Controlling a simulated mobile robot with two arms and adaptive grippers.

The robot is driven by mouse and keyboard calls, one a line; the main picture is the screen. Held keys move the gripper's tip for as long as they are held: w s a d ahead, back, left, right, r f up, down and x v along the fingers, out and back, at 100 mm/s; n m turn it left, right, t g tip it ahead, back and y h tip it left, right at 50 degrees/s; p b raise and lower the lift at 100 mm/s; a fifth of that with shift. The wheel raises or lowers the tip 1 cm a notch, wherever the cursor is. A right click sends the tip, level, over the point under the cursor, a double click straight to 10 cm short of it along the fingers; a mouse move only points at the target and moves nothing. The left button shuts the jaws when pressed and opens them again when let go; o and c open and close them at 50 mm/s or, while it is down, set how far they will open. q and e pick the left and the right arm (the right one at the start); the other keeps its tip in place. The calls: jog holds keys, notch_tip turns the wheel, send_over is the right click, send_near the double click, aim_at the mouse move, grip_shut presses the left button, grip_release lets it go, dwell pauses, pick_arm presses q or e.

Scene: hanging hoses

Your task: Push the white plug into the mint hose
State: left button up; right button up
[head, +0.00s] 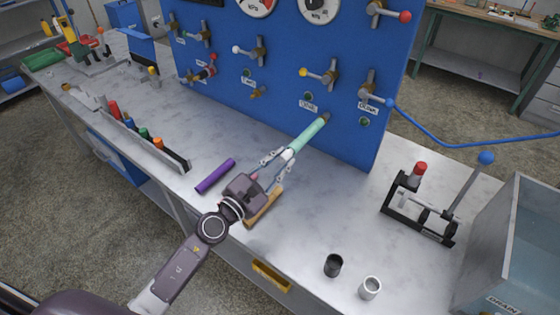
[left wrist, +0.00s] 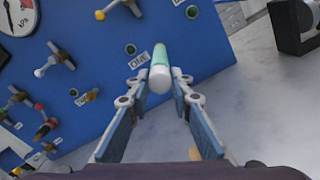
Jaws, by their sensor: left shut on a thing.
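The mint hose (head: 308,134) sticks out from the blue panel toward me. The white plug (head: 287,154) is in line with the hose's near end and appears to meet it; how deep it sits I cannot tell. My left gripper (head: 280,163) is shut on the white plug. In the left wrist view, the plug's round white end (left wrist: 160,80) faces me between the blue-padded fingers (left wrist: 163,98), with the mint hose (left wrist: 159,56) behind it. My right gripper is out of view.
A purple cylinder (head: 215,176) and a wooden block (head: 263,209) lie near my left gripper. A tool rack (head: 130,135) stands to the left. A black cup (head: 333,265), a white cup (head: 370,288) and a lever press (head: 425,212) stand to the right.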

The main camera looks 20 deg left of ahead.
pick_arm(q)
jog(key=shift+w+d, duration=0.2)
jog(key=shift+w, duration=0.45)
dwell(0.4)
jog(key=o, duration=1.1)
jog(key=shift+d, duration=0.1)
jog(key=shift+v, duration=5.95)
